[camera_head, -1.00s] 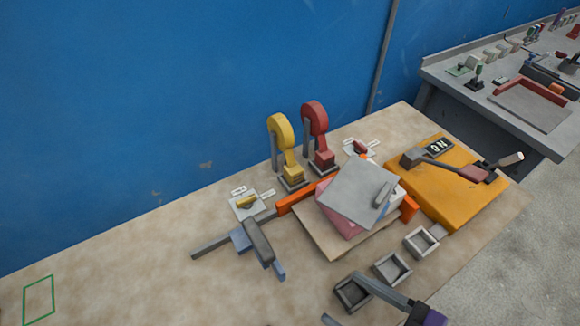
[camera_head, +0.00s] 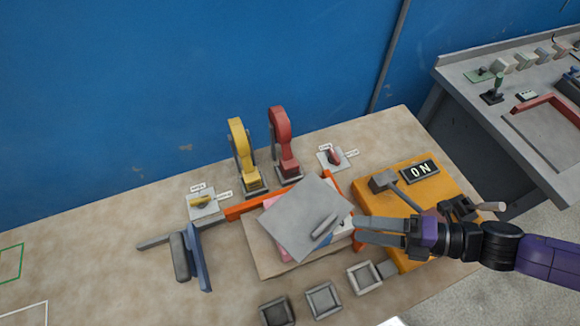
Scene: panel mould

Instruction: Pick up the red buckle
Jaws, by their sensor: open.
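A red upright piece with a curved top (camera_head: 281,135), which I take for the red buckle, stands on a small dark base at the back of the workbench. It is to the right of a similar yellow piece (camera_head: 240,150). My gripper (camera_head: 362,232) reaches in from the right, fingers pointing left. It is open, with nothing visible between its fingers. It is in front and to the right of the red piece, clearly apart from it, near the right edge of the grey plate (camera_head: 295,215).
The grey plate lies tilted over a pink and white stack with orange edges. An orange box (camera_head: 380,200) with a lever and an ON sign (camera_head: 420,170) sits right, partly behind my gripper. Small square trays (camera_head: 323,300) line the front. A red switch (camera_head: 334,156) is at the back.

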